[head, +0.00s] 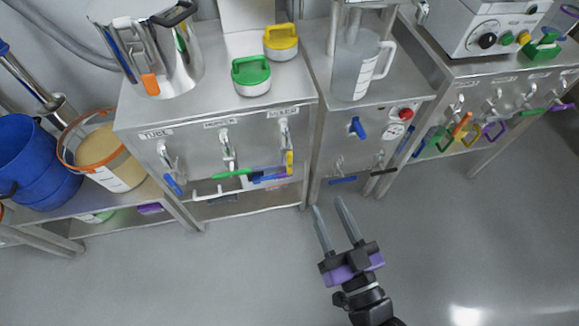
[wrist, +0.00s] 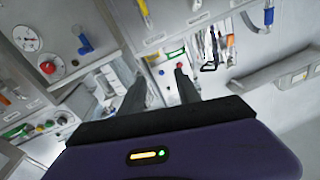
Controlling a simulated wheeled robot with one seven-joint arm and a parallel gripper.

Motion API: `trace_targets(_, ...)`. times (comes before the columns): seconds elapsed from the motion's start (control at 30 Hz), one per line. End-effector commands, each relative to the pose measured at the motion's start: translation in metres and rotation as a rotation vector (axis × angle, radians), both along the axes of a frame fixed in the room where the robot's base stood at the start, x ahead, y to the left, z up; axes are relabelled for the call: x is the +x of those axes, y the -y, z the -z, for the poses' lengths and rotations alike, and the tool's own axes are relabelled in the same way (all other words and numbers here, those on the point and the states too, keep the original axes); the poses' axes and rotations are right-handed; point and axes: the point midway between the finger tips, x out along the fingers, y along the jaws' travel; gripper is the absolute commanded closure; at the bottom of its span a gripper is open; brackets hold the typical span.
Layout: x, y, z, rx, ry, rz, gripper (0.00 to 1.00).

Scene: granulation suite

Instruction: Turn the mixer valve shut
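A small blue handle (head: 357,128), probably the mixer valve, sits on the front panel of the middle steel cabinet (head: 332,120). It points mostly downward, with a slight tilt. The blue handle also shows at the upper left of the wrist view (wrist: 84,45). My gripper (head: 328,203) is open and empty, with its two long fingers apart, in front of and below that cabinet. In the wrist view my gripper (wrist: 159,72) has nothing between its fingers, and the blue handle lies left of them, untouched.
A red button (head: 405,114) and a round gauge (head: 393,131) sit right of the blue handle. A clear jug (head: 355,68) stands above. The left cabinet carries hooks with tools (head: 228,155); the right bench has coloured hanging tools (head: 460,127). The grey floor (head: 230,265) is clear.

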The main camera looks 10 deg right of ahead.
Motion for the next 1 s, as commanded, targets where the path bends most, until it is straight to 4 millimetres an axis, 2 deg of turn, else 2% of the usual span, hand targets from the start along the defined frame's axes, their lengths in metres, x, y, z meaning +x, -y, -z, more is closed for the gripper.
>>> trace_targets(0.03,0.021,-0.009,0.016,0.011,0.018,-0.005,0.60)
trace_targets(0.2,0.081,-0.034,0.050,0.023,0.045,0.004,0.60)
trace_targets(0.43,0.144,-0.052,0.097,-0.016,0.016,0.059,0.60)
trace_targets(0.5,0.149,-0.048,0.114,-0.050,-0.017,0.086,0.60)
trace_targets(0.6,0.144,-0.040,0.135,-0.102,-0.056,0.116,0.60)
trace_targets(0.83,0.149,-0.036,0.135,-0.176,-0.050,0.132,0.60)
trace_targets(1.0,0.171,-0.036,0.135,-0.175,-0.048,0.132,0.60)
